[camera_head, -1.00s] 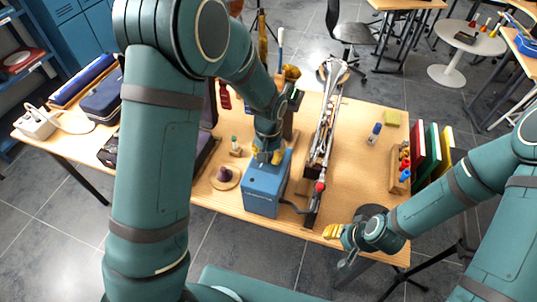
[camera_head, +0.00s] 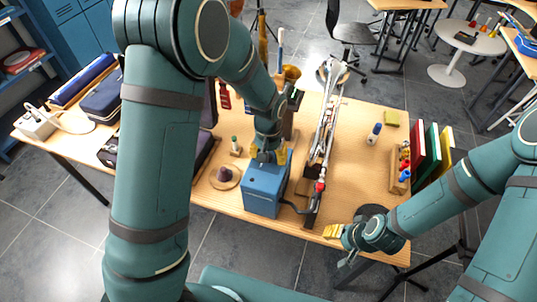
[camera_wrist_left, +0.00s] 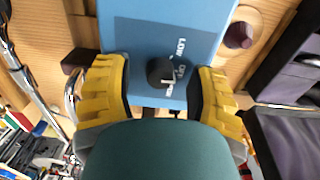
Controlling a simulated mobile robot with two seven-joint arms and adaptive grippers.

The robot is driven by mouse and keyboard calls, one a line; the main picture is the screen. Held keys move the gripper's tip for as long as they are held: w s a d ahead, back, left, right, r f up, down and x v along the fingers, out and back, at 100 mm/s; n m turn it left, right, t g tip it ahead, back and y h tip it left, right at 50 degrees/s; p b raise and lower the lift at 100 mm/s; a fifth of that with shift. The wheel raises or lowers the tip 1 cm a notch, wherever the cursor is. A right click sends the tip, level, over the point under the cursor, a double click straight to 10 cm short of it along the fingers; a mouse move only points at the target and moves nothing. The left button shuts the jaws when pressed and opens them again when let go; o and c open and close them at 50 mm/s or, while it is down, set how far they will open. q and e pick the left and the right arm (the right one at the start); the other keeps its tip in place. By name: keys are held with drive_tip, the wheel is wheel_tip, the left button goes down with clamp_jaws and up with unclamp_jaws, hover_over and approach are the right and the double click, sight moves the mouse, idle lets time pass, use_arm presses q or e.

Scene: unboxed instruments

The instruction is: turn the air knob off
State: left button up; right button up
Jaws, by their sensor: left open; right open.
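A blue box (camera_head: 264,190) stands near the front edge of the table; it also fills the top of the left wrist view (camera_wrist_left: 165,25). On its face is a black knob (camera_wrist_left: 160,72) with a pale pointer line and white lettering including "LOW". My left gripper (camera_head: 268,153) is over the rear of the box. In the left wrist view its yellow fingers (camera_wrist_left: 163,92) are open, one on each side of the knob, with gaps to it. The knob is hidden in the head view. My right gripper (camera_head: 330,232) is at the front table edge, empty, its fingers small in view.
A long metal instrument (camera_head: 325,140) lies right of the box, a hose running towards it. A round wooden stand (camera_head: 225,182) is to the left. Upright books (camera_head: 432,150) and a rack of small coloured items (camera_head: 403,165) stand at right. Table between is fairly clear.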

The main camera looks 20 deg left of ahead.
use_arm(q)
wheel_tip(320, 180, up, 12)
idle(0.5)
drive_tip(key=shift+f, duration=0.1)
